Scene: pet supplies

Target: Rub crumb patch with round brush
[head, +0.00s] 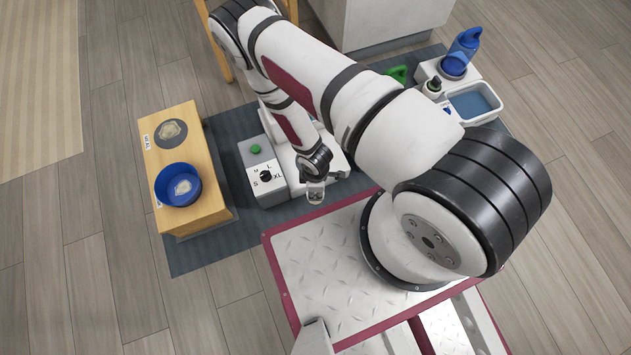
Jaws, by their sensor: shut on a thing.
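My gripper (316,182) hangs over the white appliance in the middle, small in the view and partly covered by its own wrist. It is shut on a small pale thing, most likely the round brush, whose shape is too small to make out. No other round brush shows. A pale patch (171,132) lies on a dark round spot on the wooden stand (207,190), left of my gripper. Another pale patch (183,188) lies inside the blue bowl (165,196) on the same stand. I cannot tell which is the crumb patch. My gripper is apart from both.
Between stand and gripper is a grey box with a green button (255,149) and a dial (265,176) marked S, M, L, XL. My arm hides much of the middle.

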